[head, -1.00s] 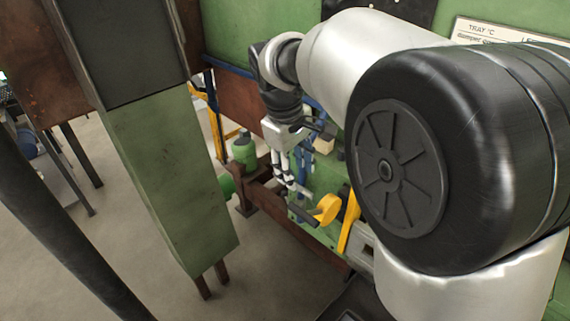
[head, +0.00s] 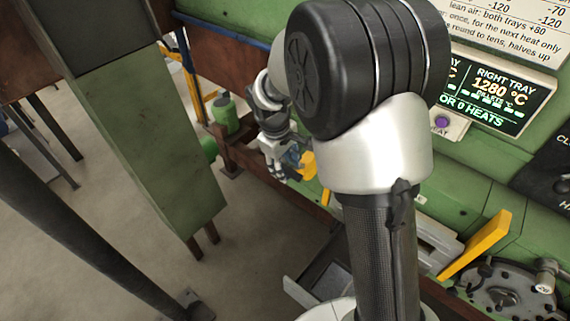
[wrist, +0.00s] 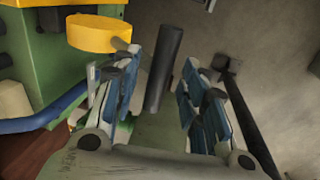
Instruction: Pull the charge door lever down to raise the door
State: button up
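The lever shows in the wrist view as a yellow round hub (wrist: 98,33) beside a dark cylindrical handle (wrist: 163,70). The handle lies between my two blue-padded fingers, with gaps visible on both sides. My gripper (wrist: 162,60) is open around it; a grey stub runs from the hub toward the handle behind the left finger. In the head view my gripper (head: 278,172) is just left of the yellow hub (head: 308,165), and the handle is largely hidden by the fingers. I cannot pick out the charge door with certainty.
A second yellow lever (head: 480,245) stands at lower right near a round dark plate (head: 505,290). A display reading 1280 °C (head: 495,92) is on the green wall.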

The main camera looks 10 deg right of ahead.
jog(key=shift+f, duration=0.2)
grip_shut()
dwell(0.5)
